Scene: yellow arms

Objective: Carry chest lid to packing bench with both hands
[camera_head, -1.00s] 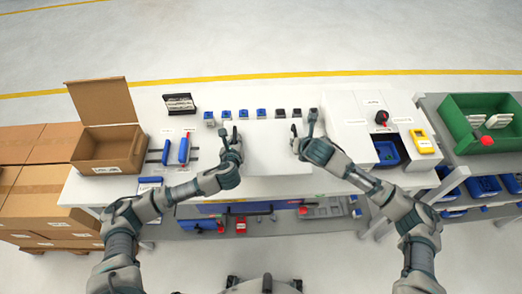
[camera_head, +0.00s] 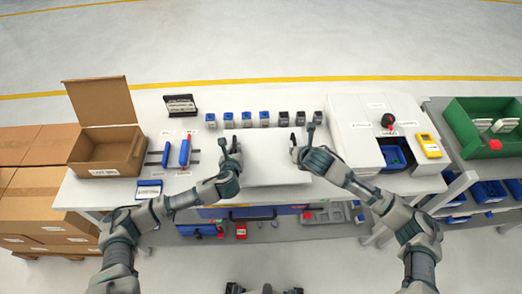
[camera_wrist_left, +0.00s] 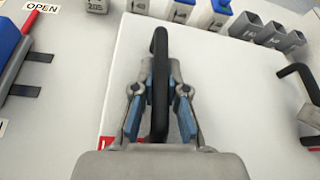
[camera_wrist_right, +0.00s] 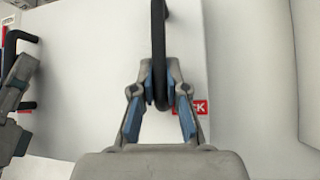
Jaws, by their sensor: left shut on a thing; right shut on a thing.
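The chest lid (camera_head: 268,158) is a flat white panel with a black bar handle near each side. In the head view it is between my two grippers, over the white packing bench (camera_head: 160,112). My left gripper (camera_head: 229,153) is shut on the lid's left handle, and the black handle (camera_wrist_left: 160,85) stands between its blue pads in the left wrist view. My right gripper (camera_head: 304,146) is shut on the right handle (camera_wrist_right: 158,50). Part of a red label (camera_wrist_right: 190,107) shows beside it. I cannot tell whether the lid touches the bench top.
Several blue and dark bins (camera_head: 247,119) line the bench behind the lid. An open cardboard box (camera_head: 105,150) stands left and a white unit with a blue tray (camera_head: 393,157) stands right. A yellow device (camera_head: 429,145) lies on that unit. A green crate (camera_head: 470,128) is farther right.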

